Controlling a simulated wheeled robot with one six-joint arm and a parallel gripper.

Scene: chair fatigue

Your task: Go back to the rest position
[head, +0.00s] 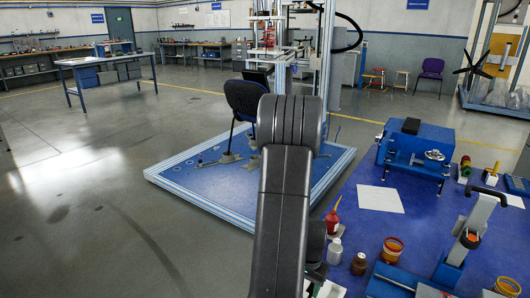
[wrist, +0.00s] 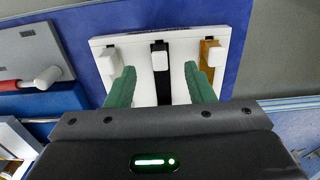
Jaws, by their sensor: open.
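In the wrist view my gripper (wrist: 159,68) is open, with its two green fingers apart. Between and beyond the fingers is a white board (wrist: 182,40) with white, black and orange strips, each with a white block near its top. The black strip (wrist: 161,85) runs between the fingers. I see nothing gripped, and I cannot tell whether the fingers touch the board. In the head view my dark arm rises through the middle of the picture, and my gripper cannot be made out there.
A blue-topped table (head: 345,215) at right holds a blue machine (head: 415,150), a white sheet (head: 380,198), a red bottle (head: 333,217) and several jars. Behind my arm, a dark chair (head: 245,100) stands on a blue platform (head: 195,180). The floor at left is open.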

